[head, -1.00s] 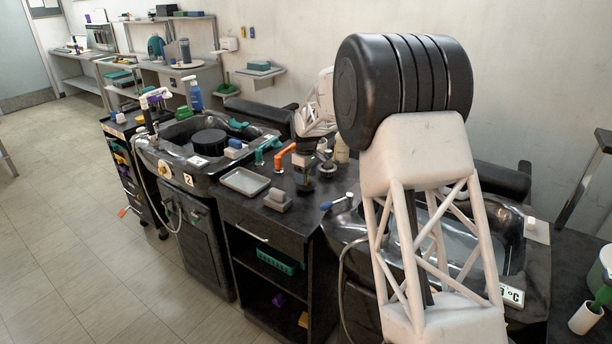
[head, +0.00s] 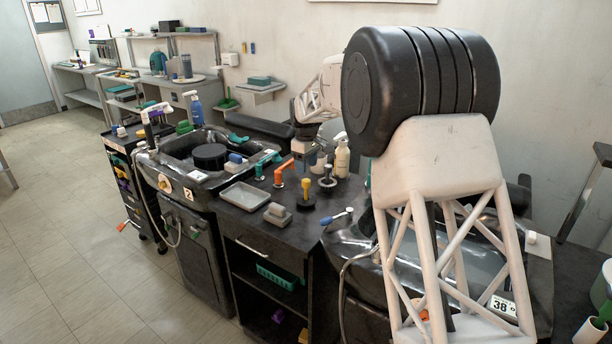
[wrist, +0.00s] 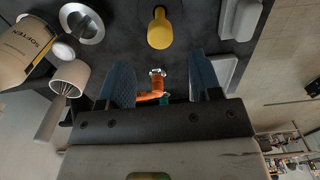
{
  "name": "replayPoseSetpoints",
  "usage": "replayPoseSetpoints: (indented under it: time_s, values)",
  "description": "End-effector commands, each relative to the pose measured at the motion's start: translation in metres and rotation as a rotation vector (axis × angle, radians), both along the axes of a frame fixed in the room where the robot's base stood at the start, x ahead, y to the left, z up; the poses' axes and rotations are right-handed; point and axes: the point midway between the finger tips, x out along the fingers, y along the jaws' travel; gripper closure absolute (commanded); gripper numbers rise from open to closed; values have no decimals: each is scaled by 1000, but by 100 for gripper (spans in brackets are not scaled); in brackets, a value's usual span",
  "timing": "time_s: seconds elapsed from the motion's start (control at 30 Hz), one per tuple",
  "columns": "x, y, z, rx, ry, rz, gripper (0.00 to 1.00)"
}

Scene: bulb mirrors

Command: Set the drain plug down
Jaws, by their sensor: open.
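The drain plug, a black disc with an upright yellow handle (head: 305,190), stands on the dark counter between the two basins. Its yellow handle shows in the wrist view (wrist: 160,30), beyond the fingertips and not between them. My gripper (wrist: 162,80) is open and empty, its two blue-grey fingers spread apart. In the head view my gripper is above and behind the plug, partly hidden among the things on the counter, and apart from the plug.
An orange pipe-like piece (head: 283,172), a steel ringed piece (head: 327,180), a pump bottle (head: 342,158), a grey tray (head: 244,194) and a grey block (head: 277,214) crowd the counter. A black basin (head: 160,165) lies left; another basin is partly behind my arm.

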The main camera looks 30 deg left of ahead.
Motion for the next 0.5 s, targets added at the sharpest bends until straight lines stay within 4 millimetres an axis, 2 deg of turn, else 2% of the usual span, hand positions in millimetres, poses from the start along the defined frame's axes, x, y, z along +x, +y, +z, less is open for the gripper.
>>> replayPoseSetpoints:
  time_s: [0.2, 0.5]
  values:
    - [0, 0, 18, 0, 0, 0, 42]
    - [0, 0, 21, 0, 0, 0, 42]
